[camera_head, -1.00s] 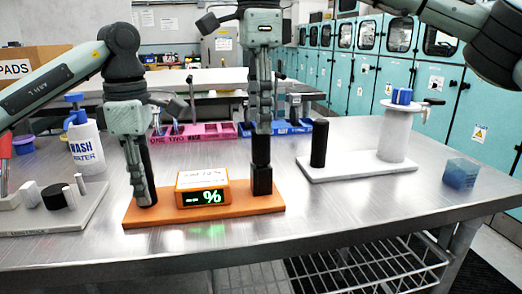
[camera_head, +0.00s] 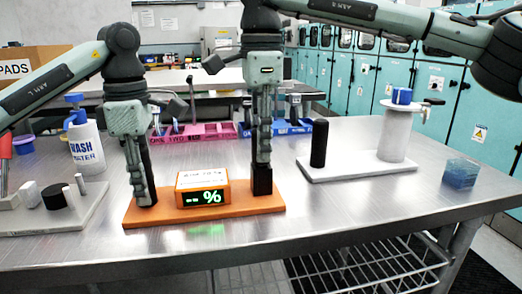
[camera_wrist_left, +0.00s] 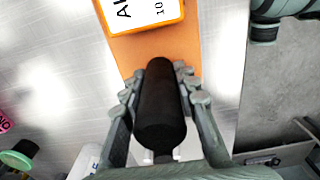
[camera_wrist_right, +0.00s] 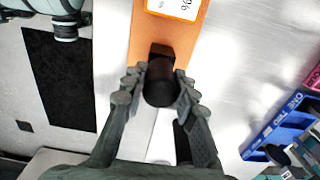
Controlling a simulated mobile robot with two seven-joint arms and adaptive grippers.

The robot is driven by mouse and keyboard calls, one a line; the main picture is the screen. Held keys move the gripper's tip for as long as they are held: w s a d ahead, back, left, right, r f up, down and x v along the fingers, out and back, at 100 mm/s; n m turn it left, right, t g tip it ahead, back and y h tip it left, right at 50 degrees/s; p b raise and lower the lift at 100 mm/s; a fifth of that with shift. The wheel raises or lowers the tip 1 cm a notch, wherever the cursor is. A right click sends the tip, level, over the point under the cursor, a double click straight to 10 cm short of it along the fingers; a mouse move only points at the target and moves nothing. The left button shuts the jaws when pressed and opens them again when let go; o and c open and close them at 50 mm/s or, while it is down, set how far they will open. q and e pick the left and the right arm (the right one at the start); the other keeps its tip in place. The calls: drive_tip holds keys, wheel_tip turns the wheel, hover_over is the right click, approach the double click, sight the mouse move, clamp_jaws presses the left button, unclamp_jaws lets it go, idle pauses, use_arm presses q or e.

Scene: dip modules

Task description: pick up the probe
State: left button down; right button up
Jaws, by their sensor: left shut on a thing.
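An orange board (camera_head: 165,215) carries a meter with a green "%" display (camera_head: 202,190). A black cylinder stands at its left end; in the left wrist view this cylinder (camera_wrist_left: 158,110) lies between my left fingers. My left gripper (camera_head: 142,190) is shut on it. At the right end is a square black holder (camera_head: 262,182) with a round black piece, seemingly the probe (camera_wrist_right: 159,88), above it. My right gripper (camera_head: 262,158) is over the holder, pointing down, its open fingers on either side of the probe. I cannot tell if they touch it.
A grey tray (camera_head: 88,212) with several small blocks is at the left, near a wash bottle (camera_head: 86,148). A white board (camera_head: 345,174) with a black cylinder and a white pedestal stands at the right. A blue translucent cube (camera_head: 460,173) sits at the right. Coloured bins are behind.

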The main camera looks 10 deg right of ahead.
clamp_jaws()
drive_tip(key=shift+r, duration=0.1)
wheel_tip(320, 180, up, 10)
drive_tip(key=shift+f, duration=0.1)
use_arm(q)
drive_tip(key=c, duration=1.1)
unclamp_jaws()
drive_tip(key=shift+o, duration=0.2)
drive_tip(key=shift+r, duration=3.75)
